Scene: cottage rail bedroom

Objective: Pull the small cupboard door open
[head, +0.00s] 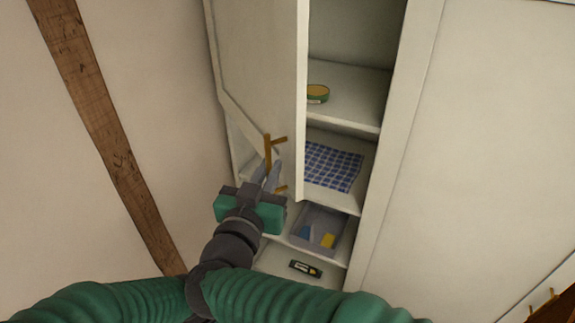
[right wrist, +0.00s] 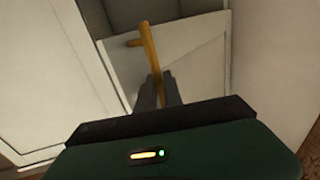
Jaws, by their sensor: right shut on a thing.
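The small cupboard door (head: 262,70) is cream-coloured and stands partly open, swung out on the left side of the cupboard. Its brass bar handle (head: 268,148) is on the door's outer face, near the lower part; the handle also shows in the right wrist view (right wrist: 150,50). My right gripper (head: 270,172) is shut on the handle, with its fingers around the bar's lower part. The fingers hide part of the bar. My left gripper is not in view.
Inside the cupboard are shelves with a green and yellow tin (head: 318,93), a blue checked cloth (head: 332,166), a grey bin (head: 335,219) with blue and yellow items, and a small dark packet (head: 305,269). A wall with a wooden beam (head: 98,125) stands at left.

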